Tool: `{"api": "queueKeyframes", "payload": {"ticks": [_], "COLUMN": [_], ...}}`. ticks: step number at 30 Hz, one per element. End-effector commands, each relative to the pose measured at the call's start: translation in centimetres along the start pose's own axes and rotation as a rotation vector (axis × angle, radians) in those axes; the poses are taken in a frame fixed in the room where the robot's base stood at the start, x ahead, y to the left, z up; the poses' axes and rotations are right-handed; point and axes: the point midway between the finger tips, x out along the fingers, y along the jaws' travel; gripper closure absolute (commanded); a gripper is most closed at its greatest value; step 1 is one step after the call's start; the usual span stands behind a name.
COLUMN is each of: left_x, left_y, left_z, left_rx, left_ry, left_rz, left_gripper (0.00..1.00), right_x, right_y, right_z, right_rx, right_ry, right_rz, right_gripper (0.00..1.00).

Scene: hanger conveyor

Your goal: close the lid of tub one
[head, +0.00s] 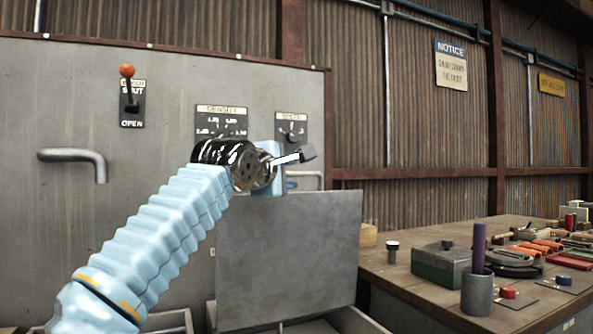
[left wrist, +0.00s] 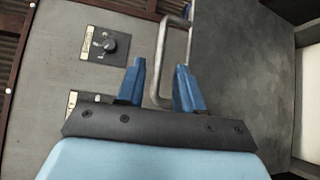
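A flat grey lid (head: 290,262) stands upright, open, on a grey tub (head: 358,322) at the bottom of the head view. I cannot read a tub number. The lid's grey face (left wrist: 255,85) fills much of the right side of the left wrist view. My left gripper (head: 291,181) is just above the lid's top edge. In the left wrist view its two blue fingers (left wrist: 160,66) are apart with nothing held between them. One finger overlaps the lid's edge in the picture; I cannot tell whether they touch. My right gripper is not in view.
Another pipe (head: 75,156) and a red-knobbed lever (head: 128,88) are farther left. A workbench (head: 415,262) with a green box (head: 440,265) and tools stands right.

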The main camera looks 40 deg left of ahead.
Motion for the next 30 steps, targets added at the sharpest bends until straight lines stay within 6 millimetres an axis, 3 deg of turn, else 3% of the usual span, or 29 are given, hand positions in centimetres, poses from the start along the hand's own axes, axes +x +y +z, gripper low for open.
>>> {"api": "queueKeyframes", "payload": {"ticks": [3,9,20,27,30], "left_x": [2.6,5.2,5.9,5.9,5.9], "left_y": [0.2,0.1,0.0,0.0,0.0], "left_z": [0.0,0.0,0.0,0.0,0.0], "left_rx": [0.000,0.001,0.001,0.001,0.001], "left_ry": [0.000,0.001,0.001,0.001,0.001], "left_rz": [-0.002,-0.001,0.000,0.000,-0.001], "left_gripper": [0.64,0.64,0.64,0.97,1.00], "right_x": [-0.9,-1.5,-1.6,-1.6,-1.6], "right_y": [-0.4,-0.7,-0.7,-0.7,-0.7], "right_z": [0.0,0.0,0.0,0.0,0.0], "right_rx": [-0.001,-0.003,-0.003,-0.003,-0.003], "right_ry": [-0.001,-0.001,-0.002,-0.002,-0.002], "right_rz": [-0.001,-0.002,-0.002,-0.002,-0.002], "right_gripper": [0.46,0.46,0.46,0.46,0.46]}}
